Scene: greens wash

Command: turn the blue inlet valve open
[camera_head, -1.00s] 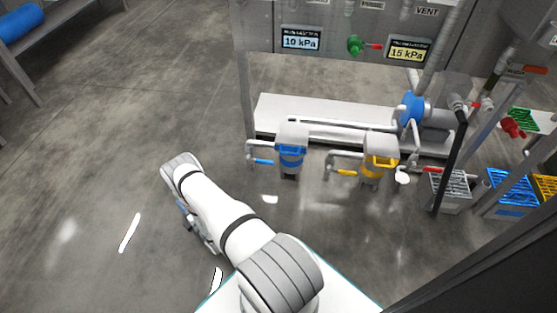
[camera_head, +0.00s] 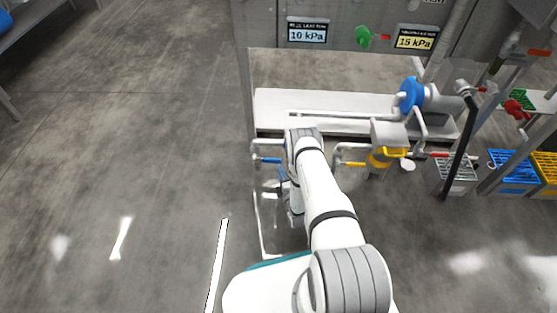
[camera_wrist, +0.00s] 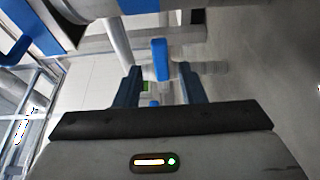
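The blue inlet valve's handle (camera_head: 268,160) is a small blue lever on the grey pipe (camera_head: 256,150) at the left of the skid in the head view. In the wrist view, a blue bar (camera_wrist: 160,60), which looks like this handle, stands ahead of my gripper (camera_wrist: 158,70), roughly in line with the gap between its fingers. My gripper is open, with its two dark blue fingers apart. Contact with the bar cannot be made out. In the head view my arm covers most of the blue-banded canister and much of the gripper.
A yellow valve handle (camera_head: 350,164) and yellow-banded canister (camera_head: 379,160) stand just right of my arm. A blue pump (camera_head: 411,95) sits on the white platform (camera_head: 350,105) behind. Grey, blue (camera_head: 513,175) and yellow crates stand at right.

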